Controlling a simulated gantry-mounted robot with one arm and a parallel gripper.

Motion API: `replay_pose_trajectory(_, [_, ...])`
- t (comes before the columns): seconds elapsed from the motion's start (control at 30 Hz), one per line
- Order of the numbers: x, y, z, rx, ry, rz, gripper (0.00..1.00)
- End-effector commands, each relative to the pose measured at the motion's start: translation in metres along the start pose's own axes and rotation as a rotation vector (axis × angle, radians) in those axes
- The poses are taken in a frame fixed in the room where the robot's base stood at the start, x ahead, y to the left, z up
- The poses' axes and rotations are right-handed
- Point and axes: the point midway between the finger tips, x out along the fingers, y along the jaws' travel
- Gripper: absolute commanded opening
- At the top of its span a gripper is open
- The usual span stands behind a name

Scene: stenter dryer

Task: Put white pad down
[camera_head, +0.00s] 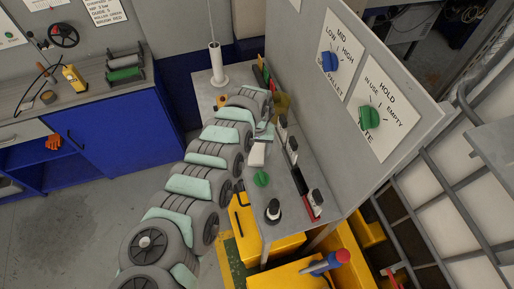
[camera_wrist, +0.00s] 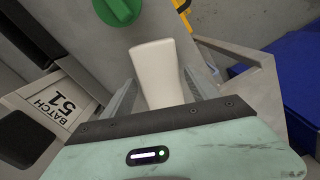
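The white pad (camera_head: 257,155) is a small off-white block over the grey bench top, below the end of my arm. It also shows in the wrist view (camera_wrist: 155,70), between the two grey fingers. My gripper (camera_wrist: 160,85) is shut on the pad, with a finger against each side. In the head view my gripper (camera_head: 264,134) is partly hidden by my arm. I cannot tell whether the pad touches the bench.
A green knob (camera_head: 261,179) is just in front of the pad on the grey bench (camera_head: 284,222). A black knob (camera_head: 273,208) and a row of switches (camera_head: 292,150) stand nearby. An upright panel with blue (camera_head: 330,61) and green (camera_head: 369,117) dials borders the right side.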

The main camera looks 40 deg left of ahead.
Motion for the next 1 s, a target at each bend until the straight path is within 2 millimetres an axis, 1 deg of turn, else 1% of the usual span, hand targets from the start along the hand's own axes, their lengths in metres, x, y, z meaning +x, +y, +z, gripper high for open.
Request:
replay_pose_trajectory(0.03, [0.000,0.000,0.000,0.000,0.000,0.000,0.73])
replay_pose_trajectory(0.1, [0.000,0.000,0.000,0.000,0.000,0.000,0.77])
replay_pose_trajectory(0.33, [-0.001,0.000,0.000,0.000,0.000,0.000,0.77])
replay_pose_trajectory(0.47, [-0.010,0.000,-0.001,-0.001,0.002,0.001,0.77])
replay_pose_trajectory(0.57, [-0.026,-0.002,-0.001,-0.002,0.004,-0.001,0.77])
replay_pose_trajectory(0.8, [-0.079,-0.002,-0.002,0.000,0.006,-0.002,0.77])
replay_pose_trajectory(0.9, [-0.097,-0.002,-0.001,-0.001,0.003,-0.002,0.77])
replay_pose_trajectory(1.0, [-0.110,0.000,-0.001,-0.001,0.003,0.000,0.77])
